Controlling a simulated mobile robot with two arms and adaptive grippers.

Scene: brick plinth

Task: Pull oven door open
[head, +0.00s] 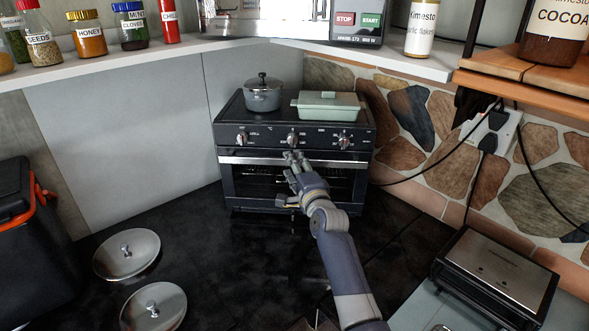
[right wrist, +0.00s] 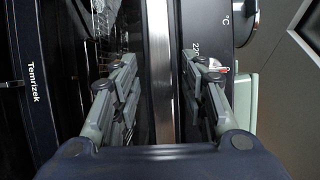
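The black toaster oven (head: 232,137) stands in the corner on the dark floor surface, its glass door (head: 335,187) closed. A silver bar handle (head: 245,160) runs along the door's top edge, below several knobs. My right gripper (head: 294,158) is at the middle of this handle. In the right wrist view the handle (right wrist: 159,60) runs between the two spread fingers of my right gripper (right wrist: 162,75), with gaps visible on both sides. Whether a fingertip touches the oven front cannot be told. My left gripper is not in view.
A grey pot (head: 263,97) and a pale green lidded dish (head: 328,106) stand on the oven. Two metal lids (head: 127,254) lie at the left, near a black-orange box (head: 20,230). A grill (head: 497,272) is at the lower right. The dark surface before the oven is clear.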

